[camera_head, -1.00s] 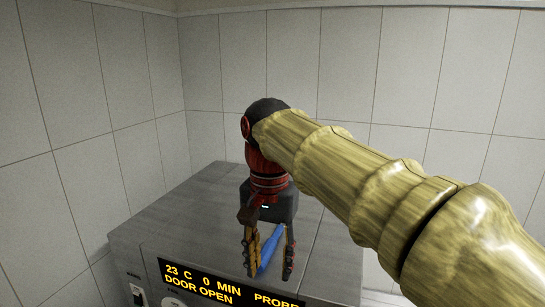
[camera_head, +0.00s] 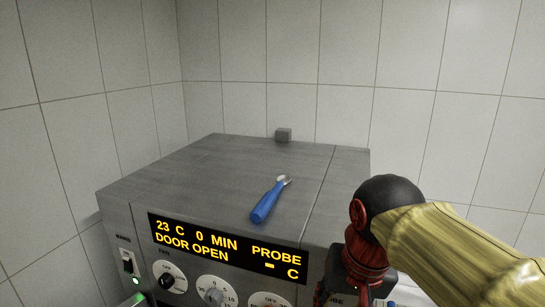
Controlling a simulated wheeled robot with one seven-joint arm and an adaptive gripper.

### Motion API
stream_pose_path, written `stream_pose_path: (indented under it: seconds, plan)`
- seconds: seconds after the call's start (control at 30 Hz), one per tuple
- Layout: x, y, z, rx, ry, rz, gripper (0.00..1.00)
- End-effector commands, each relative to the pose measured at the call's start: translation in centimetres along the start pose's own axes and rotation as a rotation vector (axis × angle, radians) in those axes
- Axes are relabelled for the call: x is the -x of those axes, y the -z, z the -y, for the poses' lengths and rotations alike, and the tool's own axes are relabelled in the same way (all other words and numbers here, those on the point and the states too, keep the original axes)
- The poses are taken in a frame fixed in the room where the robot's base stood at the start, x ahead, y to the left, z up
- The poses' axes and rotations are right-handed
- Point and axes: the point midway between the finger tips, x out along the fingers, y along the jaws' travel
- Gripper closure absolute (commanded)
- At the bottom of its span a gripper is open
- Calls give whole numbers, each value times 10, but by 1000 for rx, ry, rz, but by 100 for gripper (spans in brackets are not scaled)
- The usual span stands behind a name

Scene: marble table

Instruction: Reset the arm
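My arm comes in from the right, and its red and black wrist (camera_head: 370,250) hangs in front of the right front corner of a grey metal appliance (camera_head: 200,170). Only the dark upper part of my gripper (camera_head: 345,284) shows at the bottom edge of the picture. Its fingertips are cut off, so I cannot see whether it is open or shut. A tool with a blue handle (camera_head: 265,205) and a pale metal tip lies on top of the appliance, apart from my gripper.
The appliance front has a lit display (camera_head: 226,246) reading "23 C 0 MIN" and "DOOR OPEN", with dials (camera_head: 214,291) and a switch (camera_head: 127,262) below. A small grey block (camera_head: 283,134) stands at the back edge. Tiled walls close in behind.

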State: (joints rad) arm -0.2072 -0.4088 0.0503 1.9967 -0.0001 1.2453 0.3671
Motion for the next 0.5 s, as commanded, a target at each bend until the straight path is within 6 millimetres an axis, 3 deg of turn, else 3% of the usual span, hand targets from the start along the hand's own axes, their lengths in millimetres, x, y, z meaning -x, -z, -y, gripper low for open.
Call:
stream_pose_path:
  seconds: [0.03, 0.3, 0.5]
  plan:
    - [-30, -17, -16, 11, 2, -26, 60]
    - [-132, -81, -74, 106, -7, -161, 60]
    - [-180, -111, -98, 155, -25, -226, 60]
